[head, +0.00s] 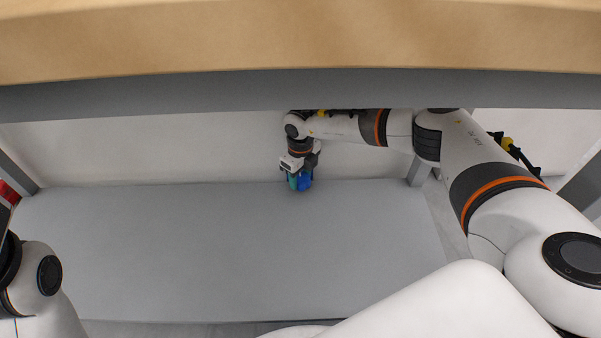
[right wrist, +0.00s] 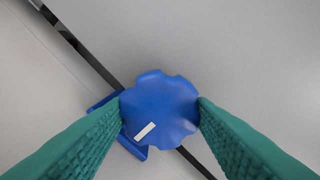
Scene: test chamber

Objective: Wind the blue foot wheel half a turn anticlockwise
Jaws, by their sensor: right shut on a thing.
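The blue foot wheel (right wrist: 162,106) has a scalloped rim and a short white mark on its lower left face. In the right wrist view it sits between the two green fingers of my right gripper (right wrist: 159,108), which touch its rim on both sides. My right gripper is shut on it. In the head view the blue wheel (head: 304,182) shows small beneath the right gripper (head: 299,178), under the table, partly hidden by the fingers. My left arm shows at the lower left of the head view, but its gripper is not clearly seen.
A wooden tabletop (head: 300,40) with a grey front edge hangs over the right arm. A wide grey lower surface (head: 200,250) lies below, mostly clear. A grey table leg (head: 420,172) stands right of the wheel. A dark bar (right wrist: 85,55) runs diagonally behind the wheel.

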